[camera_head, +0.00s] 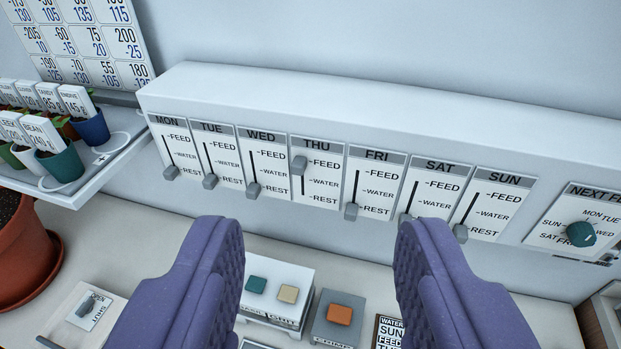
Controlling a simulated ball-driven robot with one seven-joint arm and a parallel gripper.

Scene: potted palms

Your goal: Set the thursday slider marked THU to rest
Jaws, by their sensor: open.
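The Thursday slider panel marked THU (326,187) is in the middle of a row of day panels on a white wall box. Its grey knob (299,165) is at the top of the slot, beside FEED. The REST mark is at the bottom of that panel. The knobs of MON (171,173), TUE (210,182), WED (254,189), FRI (351,212), and SUN (460,233) sit low, beside REST. My gripper (318,255) is open, its two purple fingers below and in front of the row, with nothing between them. It is apart from the THU knob.
A teal dial (580,234) is at the right. A shelf with small labelled pots (60,163) is at the left, above a terracotta pot (25,255). Below are a white box with two buttons (273,285) and a grey box with an orange button (339,315).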

